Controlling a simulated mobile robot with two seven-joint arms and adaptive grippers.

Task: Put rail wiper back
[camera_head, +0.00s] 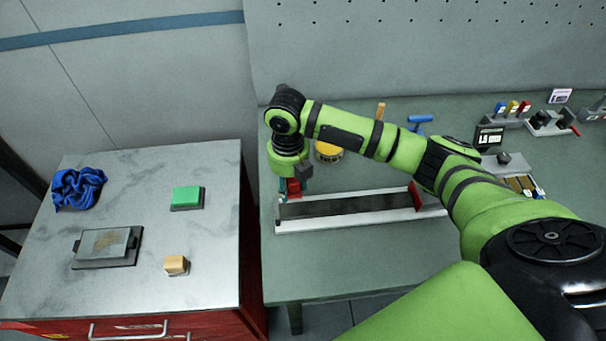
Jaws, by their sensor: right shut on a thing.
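My right gripper (297,180) reaches in from the right and points down at the left end of the long label magazine (350,219). It is shut on a small teal thing (308,184), mostly hidden by the gripper, which I take to be the rail wiper. The magazine has a dark rail (345,205), pale sides and red end pieces. I cannot tell whether the held thing touches the rail. My left gripper is not in view.
A yellow-topped round tin (328,152) and a blue T-handled tool (420,119) stand behind the magazine, partly hidden by my arm. A side cabinet at left bears a blue cloth (78,188), green block (187,197), dark plate (105,247) and wooden block (176,265). The bench front is clear.

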